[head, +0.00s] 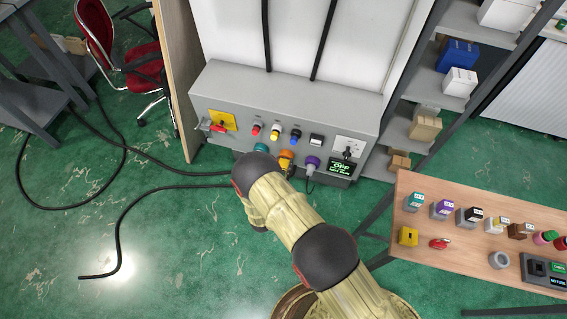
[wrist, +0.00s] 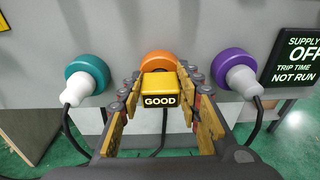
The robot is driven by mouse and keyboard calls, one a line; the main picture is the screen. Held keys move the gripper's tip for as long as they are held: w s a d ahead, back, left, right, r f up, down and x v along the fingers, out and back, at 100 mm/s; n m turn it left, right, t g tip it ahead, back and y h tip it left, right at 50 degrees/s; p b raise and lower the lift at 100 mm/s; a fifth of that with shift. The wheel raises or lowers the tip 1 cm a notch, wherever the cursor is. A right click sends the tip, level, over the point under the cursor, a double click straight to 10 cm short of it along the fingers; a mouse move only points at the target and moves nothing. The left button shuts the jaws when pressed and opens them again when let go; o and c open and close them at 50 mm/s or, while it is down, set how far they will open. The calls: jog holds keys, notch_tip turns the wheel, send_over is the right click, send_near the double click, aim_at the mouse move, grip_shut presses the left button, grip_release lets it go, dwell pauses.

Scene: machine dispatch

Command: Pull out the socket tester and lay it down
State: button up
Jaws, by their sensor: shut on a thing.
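The socket tester (wrist: 160,98) is a small yellow block marked GOOD, in the middle of the wrist view. It sits directly in front of the orange socket (wrist: 157,61) on the grey panel. I cannot tell whether its pins are fully inside the socket. My gripper (wrist: 161,88) is shut on the tester, with one finger on each side. In the head view the orange socket (head: 287,154) and a bit of the yellow tester (head: 285,166) show just beyond my arm, which hides most of the gripper.
A teal socket (wrist: 87,75) and a purple socket (wrist: 235,70) flank the tester, each with a white plug and black cable. The display (head: 341,167) reads OFF. A wooden table (head: 445,268) at right holds several small blocks, with bare wood at its front left.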

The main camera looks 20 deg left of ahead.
jog(key=shift+s+d, duration=0.15)
jog(key=shift+s, duration=1)
jog(key=shift+s+d, duration=0.1)
jog(key=shift+s, duration=1)
jog(key=shift+r, duration=0.15)
notch_tip(320, 180, up, 8)
jog(key=p, duration=0.5)
jog(key=shift+r, duration=0.15)
